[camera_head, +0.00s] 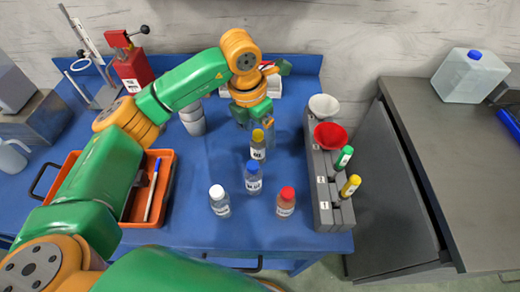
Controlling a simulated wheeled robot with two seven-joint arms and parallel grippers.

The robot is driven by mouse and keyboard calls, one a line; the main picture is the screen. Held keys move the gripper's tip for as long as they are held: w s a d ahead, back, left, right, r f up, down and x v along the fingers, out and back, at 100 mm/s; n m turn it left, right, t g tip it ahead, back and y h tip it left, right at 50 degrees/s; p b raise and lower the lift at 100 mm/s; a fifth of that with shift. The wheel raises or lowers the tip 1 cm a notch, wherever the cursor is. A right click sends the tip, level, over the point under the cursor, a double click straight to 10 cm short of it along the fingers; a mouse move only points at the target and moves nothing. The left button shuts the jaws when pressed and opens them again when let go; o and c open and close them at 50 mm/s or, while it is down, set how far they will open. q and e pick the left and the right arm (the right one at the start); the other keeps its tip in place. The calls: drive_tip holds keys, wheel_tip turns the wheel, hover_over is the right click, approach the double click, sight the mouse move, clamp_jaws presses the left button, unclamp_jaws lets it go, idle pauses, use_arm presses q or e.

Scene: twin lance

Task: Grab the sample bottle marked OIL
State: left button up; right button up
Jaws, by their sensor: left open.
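Several sample bottles stand upright on the blue table: a yellow-capped bottle (258,151) with dark contents, a blue-capped bottle (253,184), a white-capped bottle (219,207) and a red-capped bottle (286,208). Each has a white label, but the lettering is too small to read surely, so I cannot tell which says OIL. My left gripper (255,121) is open and points down, just behind and above the yellow-capped bottle. It holds nothing that I can see; its fingertips are partly unclear. My right gripper is not in view.
A grey rack (321,190) on the right holds a red funnel (330,136), a white funnel (323,106) and green- and yellow-capped bottles. An orange tray (149,236) lies left, partly under my arm. A red can (132,68) stands at the back left.

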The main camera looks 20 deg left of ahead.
sight(260, 150)
use_arm(q)
drive_tip(key=shift+s+f, duration=0.15)
drive_tip(key=shift+f, duration=0.55)
drive_tip(key=f+p, duration=0.1)
drive_tip(key=f, duration=0.2)
drive_tip(key=f+p, duration=0.1)
drive_tip(key=f, duration=0.1)
drive_tip(key=shift+w+d+f, duration=0.15)
drive_tip(key=shift+w+f, duration=0.05)
drive_tip(key=shift+f, duration=0.6)
drive_tip(key=shift+w, duration=0.1)
clamp_jaws()
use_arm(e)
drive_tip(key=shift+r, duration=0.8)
